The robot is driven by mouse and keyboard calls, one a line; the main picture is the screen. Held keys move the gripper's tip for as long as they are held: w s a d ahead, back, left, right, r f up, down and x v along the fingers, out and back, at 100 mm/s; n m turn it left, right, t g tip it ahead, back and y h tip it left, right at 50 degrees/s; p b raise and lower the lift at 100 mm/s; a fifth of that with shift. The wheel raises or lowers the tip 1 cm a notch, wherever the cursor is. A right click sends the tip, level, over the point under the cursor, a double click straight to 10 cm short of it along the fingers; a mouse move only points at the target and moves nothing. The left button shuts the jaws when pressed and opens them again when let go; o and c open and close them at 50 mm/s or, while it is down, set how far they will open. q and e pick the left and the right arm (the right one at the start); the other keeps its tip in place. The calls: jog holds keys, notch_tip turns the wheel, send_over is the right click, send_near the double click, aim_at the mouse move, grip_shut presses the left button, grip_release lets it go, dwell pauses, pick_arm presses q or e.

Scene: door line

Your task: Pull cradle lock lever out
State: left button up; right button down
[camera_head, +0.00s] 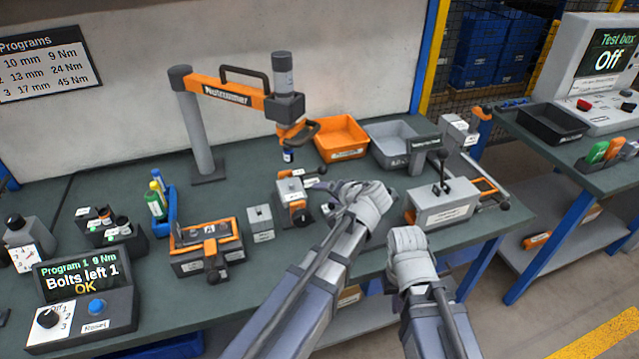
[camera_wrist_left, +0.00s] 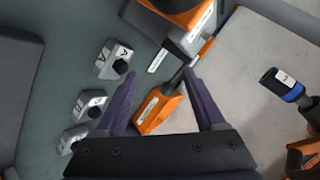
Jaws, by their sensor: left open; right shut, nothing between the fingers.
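The cradle (camera_head: 291,190) is a grey block with orange parts on the bench; its grey and orange body shows at the top of the left wrist view (camera_wrist_left: 185,35). An orange lever (camera_wrist_left: 160,108) with a white label joins a dark rod beside it. My left gripper (camera_wrist_left: 160,92) is open, with the orange lever between its two dark fingers; contact cannot be told. In the head view my left gripper (camera_head: 326,187) is just right of the cradle, partly hidden by its wrist. My right gripper (camera_head: 408,243) is over the bench's front edge, shut, holding nothing visible.
The nutrunner (camera_head: 284,95) hangs behind the cradle; its blue-banded socket (camera_wrist_left: 286,87) shows in the wrist view. Small lettered blocks (camera_wrist_left: 115,60) stand beside the left gripper. A grey lever box (camera_head: 443,205) stands right. Orange (camera_head: 342,138) and grey bins (camera_head: 392,147) stand behind.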

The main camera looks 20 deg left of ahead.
aim_at(325, 172)
pick_arm(q)
jog(key=w+t+b, duration=0.1)
jog(key=w+b, duration=0.1)
jog(key=w, duration=0.1)
jog(key=w+a+f+t+y+b, duration=0.1)
jog(key=w+b, duration=0.1)
jog(key=w+f+m+t+y+b, duration=0.1)
jog(key=w+b, duration=0.1)
jog(key=w, duration=0.1)
jog(key=shift+w+a+f+t+b, duration=0.2)
jog(key=shift+w+a+t+b, duration=0.1)
jog(key=shift+a+b, duration=0.05)
jog(key=shift+w+r, duration=0.1)
jog(key=shift+w, duration=0.2)
jog(key=shift+w+r+t, duration=0.2)
jog(key=shift+r+t, duration=0.05)
jog(key=shift+t, duration=0.15)
jog(key=shift+b+x, duration=1.1)
jog(key=shift+x, duration=2.8)
jog(key=shift+a, duration=0.1)
pick_arm(e)
notch_tip(325, 172, down, 11)
jog(key=shift+f, duration=0.2)
pick_arm(q)
jog(key=shift+c, duration=0.4)
grip_shut()
